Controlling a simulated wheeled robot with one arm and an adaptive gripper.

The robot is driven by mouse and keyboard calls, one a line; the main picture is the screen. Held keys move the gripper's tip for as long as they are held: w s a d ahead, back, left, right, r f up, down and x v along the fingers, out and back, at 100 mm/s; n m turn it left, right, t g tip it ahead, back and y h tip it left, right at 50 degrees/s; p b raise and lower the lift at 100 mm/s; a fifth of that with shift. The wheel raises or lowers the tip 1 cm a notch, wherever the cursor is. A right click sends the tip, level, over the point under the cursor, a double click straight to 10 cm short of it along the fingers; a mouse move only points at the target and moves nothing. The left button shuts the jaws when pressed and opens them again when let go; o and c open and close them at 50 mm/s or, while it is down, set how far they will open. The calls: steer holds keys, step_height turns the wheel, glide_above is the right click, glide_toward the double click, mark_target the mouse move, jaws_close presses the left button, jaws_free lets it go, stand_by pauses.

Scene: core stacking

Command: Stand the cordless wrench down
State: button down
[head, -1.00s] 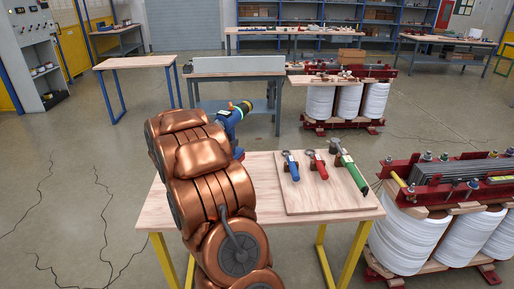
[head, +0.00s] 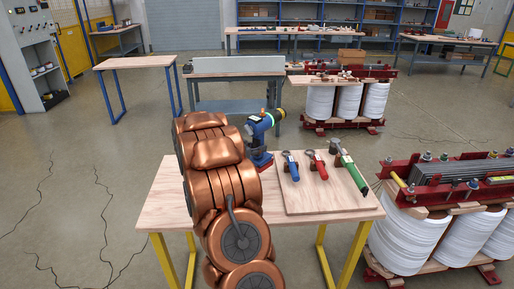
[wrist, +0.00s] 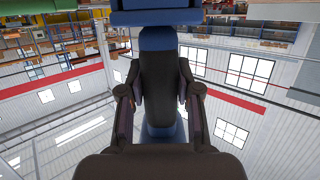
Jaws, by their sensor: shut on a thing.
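The cordless wrench (head: 262,126) is a blue tool with a black and yellow end and a blue foot with some red. In the head view it is roughly upright at the far edge of the near wooden table (head: 172,207), beside my copper arm. I cannot tell whether its foot touches the tabletop. In the wrist view its dark handle (wrist: 159,75) runs between the two fingers of my gripper (wrist: 160,97), with blue parts at both ends. My gripper is shut on the handle. My arm hides the gripper in the head view.
A wooden board (head: 318,202) on the table's right carries a blue-handled tool (head: 291,166), a red-handled tool (head: 318,165) and a green-handled tool (head: 351,170). The tabletop left of my arm is bare. A red-framed transformer (head: 445,190) stands at right.

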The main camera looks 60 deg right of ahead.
mark_target(253, 162)
steer(key=shift+w+a+r, duration=0.1)
steer(key=shift+r, duration=0.05)
steer(key=shift+f+b, duration=0.9)
steer(key=shift+f, duration=2.75)
steer(key=c, duration=0.7)
jaws_free()
steer(key=shift+f, duration=0.1)
steer(key=v, duration=1.2)
